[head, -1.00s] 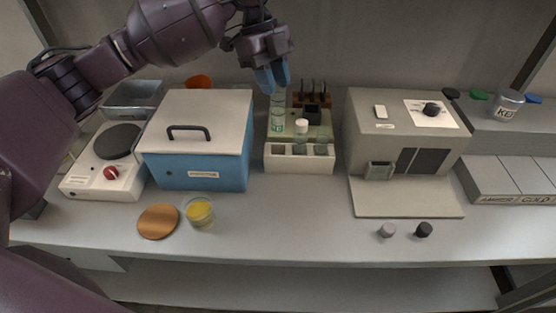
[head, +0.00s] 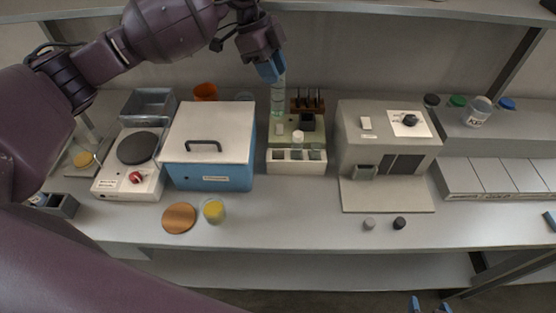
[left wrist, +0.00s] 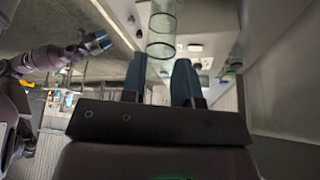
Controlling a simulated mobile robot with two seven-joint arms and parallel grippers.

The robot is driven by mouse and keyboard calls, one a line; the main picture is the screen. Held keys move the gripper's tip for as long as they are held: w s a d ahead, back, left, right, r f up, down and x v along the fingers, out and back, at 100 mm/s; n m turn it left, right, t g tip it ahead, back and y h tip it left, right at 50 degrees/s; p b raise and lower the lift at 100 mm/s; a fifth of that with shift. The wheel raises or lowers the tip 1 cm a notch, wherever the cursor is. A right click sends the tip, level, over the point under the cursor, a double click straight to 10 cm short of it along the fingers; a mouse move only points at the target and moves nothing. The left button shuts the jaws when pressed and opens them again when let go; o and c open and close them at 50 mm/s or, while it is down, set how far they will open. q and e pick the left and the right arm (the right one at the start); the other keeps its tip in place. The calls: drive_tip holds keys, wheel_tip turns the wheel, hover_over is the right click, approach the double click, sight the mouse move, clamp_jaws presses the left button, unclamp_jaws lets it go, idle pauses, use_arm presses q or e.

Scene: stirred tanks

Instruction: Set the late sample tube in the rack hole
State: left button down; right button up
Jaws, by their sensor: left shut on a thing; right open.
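My left gripper (head: 271,69) is shut on a clear glass tube (head: 278,96), which hangs upright below its blue fingers. In the left wrist view the tube (left wrist: 161,35) shows beyond the two fingertips (left wrist: 159,77). The white rack (head: 297,168) stands on the bench in front of and below the tube, and the tube is clear of its holes. A white-capped tube (head: 298,138) and a greenish vessel (head: 315,154) stand in the rack; a hole at its left looks empty. My right gripper (head: 430,306) is open and empty at the bottom edge, partly cut off.
A blue box with a white lid (head: 211,142) stands close left of the rack, and a grey machine (head: 386,150) stands to the right. Behind the rack is a wooden holder (head: 308,104) with dark sticks. The bench before the rack is clear.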

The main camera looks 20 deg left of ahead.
use_arm(q)
wheel_tip(320, 180, down, 20)
drive_tip(key=b, duration=0.4)
use_arm(e)
drive_tip(key=shift+w+a+f+t, duration=0.1)
drive_tip(key=shift+w+f+t, duration=0.1)
drive_tip(key=shift+w+f, duration=0.3)
drive_tip(key=shift+w+a+f+t, duration=0.1)
drive_tip(key=shift+w+f+t, duration=0.1)
drive_tip(key=shift+w, duration=0.45)
